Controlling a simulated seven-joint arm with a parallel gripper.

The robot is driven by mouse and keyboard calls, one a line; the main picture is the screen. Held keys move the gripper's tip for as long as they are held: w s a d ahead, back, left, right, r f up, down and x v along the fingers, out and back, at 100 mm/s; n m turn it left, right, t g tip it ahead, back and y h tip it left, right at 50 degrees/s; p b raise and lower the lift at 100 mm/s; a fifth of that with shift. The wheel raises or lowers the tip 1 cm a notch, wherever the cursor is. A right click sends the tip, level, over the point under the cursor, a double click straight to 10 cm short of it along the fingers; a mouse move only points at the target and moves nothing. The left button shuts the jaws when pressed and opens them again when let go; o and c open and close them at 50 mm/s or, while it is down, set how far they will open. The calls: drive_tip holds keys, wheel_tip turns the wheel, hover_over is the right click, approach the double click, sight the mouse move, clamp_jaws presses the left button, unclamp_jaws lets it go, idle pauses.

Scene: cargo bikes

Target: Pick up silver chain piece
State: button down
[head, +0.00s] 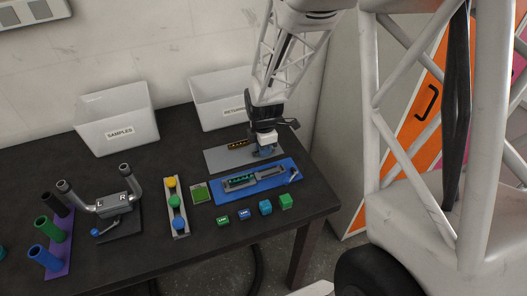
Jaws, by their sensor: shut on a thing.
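My gripper (265,149) is low over the right part of a grey mat (217,160) on the dark table. It is shut on a small piece that I take for the silver chain piece; the fingers hide most of it, and I cannot tell whether it touches the mat. A dark chain piece with orange-brown marks (238,144) lies on the mat, left of my gripper.
A blue tray (226,197) with a grey fixture (254,180) lies in front of the mat. Several small green and blue blocks (265,208) line the front. White bins labelled SAMPLES (117,120) and RETURNS (216,100) stand behind. A white frame (390,150) rises at right.

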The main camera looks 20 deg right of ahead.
drive_tip(key=shift+r, duration=0.1)
wheel_tip(320, 180, up, 10)
idle(0.8)
drive_tip(key=shift+s, duration=0.15)
idle(0.4)
